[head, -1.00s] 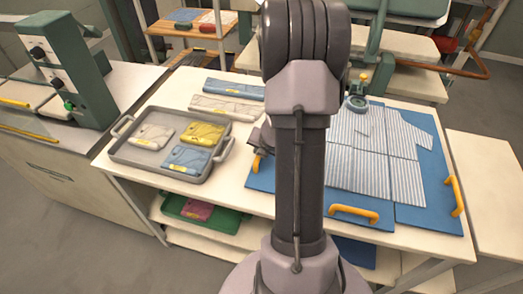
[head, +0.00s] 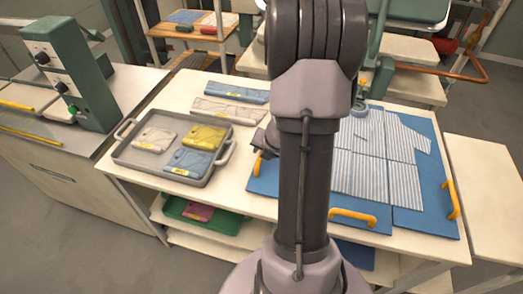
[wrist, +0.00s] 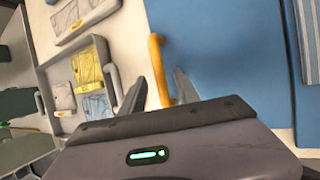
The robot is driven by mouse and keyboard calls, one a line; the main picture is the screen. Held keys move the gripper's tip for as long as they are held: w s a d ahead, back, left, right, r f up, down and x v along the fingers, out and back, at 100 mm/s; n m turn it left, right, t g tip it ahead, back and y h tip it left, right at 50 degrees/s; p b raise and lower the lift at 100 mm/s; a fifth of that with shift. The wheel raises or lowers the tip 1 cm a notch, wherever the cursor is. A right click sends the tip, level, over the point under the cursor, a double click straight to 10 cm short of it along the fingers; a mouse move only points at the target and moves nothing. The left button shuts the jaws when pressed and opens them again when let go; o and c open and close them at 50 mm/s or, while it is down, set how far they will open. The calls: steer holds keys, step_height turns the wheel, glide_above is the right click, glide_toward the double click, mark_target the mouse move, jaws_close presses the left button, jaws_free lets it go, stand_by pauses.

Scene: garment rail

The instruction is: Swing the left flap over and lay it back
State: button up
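The blue folding board lies on the white table, with a striped shirt (head: 405,155) spread flat over it. Its left flap (head: 263,182) is flat and partly hidden behind my arm; its blue surface fills much of the wrist view (wrist: 225,50). The flap's orange handle (head: 256,164) stands at its left edge. In the wrist view, my gripper (wrist: 160,88) is open, with one finger on each side of this orange handle (wrist: 156,60). Whether a finger touches the handle cannot be told. In the head view my arm hides most of the gripper.
A grey tray (head: 122,157) with several folded garments stands left of the board. Folded garments (head: 238,92) lie behind it. Other orange handles stand at the board's front (head: 353,217) and right edge (head: 452,198). A green machine (head: 75,75) stands at the far left.

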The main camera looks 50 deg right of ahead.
steer(key=p+v, duration=0.6)
steer(key=v, duration=0.6)
steer(key=shift+r, duration=0.4)
steer(key=shift+s+a, duration=0.1)
steer(key=shift+a, duration=0.05)
